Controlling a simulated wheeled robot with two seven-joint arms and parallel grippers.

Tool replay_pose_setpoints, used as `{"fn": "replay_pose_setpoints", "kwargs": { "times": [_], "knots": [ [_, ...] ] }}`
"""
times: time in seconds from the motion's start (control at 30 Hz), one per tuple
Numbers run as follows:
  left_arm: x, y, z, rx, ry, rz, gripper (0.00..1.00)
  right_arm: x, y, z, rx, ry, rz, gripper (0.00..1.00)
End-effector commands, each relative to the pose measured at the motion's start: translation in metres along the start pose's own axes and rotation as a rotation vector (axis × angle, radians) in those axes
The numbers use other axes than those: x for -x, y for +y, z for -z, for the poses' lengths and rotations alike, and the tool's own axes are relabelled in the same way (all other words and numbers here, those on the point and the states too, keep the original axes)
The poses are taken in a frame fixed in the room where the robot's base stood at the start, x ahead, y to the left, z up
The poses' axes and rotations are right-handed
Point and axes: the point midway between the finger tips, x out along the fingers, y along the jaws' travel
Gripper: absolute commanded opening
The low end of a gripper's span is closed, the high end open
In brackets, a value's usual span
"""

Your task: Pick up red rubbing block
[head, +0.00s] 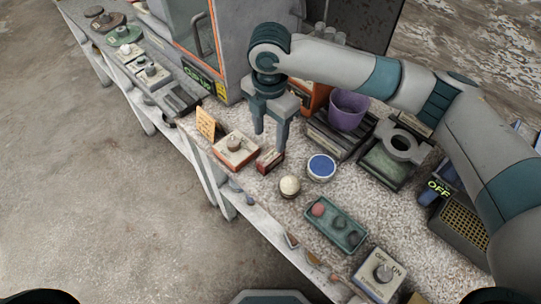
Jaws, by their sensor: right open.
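A small dark red block (269,161), which looks like the red rubbing block, lies near the front edge of the speckled worktop. My right gripper (270,140) points down with its fingers apart, over the block's far side. The fingertips are close to the block; I cannot tell whether they touch it. No object shows between the fingers. My left gripper is not in view.
A purple cup (348,109) stands behind. A green tray (334,227) lies nearer.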

Motion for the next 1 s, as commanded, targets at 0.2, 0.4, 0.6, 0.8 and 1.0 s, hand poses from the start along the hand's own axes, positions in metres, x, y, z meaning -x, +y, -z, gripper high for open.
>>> {"fn": "replay_pose_setpoints", "kwargs": {
  "times": [0.2,0.4,0.6,0.8,1.0],
  "knots": [
    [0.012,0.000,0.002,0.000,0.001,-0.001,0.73,-0.034,-0.001,0.000,-0.001,0.001,0.003,0.50],
    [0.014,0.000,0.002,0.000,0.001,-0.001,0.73,-0.049,0.000,0.000,-0.001,0.001,0.001,0.50],
    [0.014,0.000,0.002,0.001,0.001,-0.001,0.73,-0.050,0.000,0.000,0.000,0.000,0.000,0.50],
    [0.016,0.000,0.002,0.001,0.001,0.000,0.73,-0.051,0.000,0.000,0.000,0.000,0.001,0.50],
    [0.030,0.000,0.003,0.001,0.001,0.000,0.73,-0.068,-0.001,-0.001,-0.002,0.001,0.004,0.50]
  ]
}}
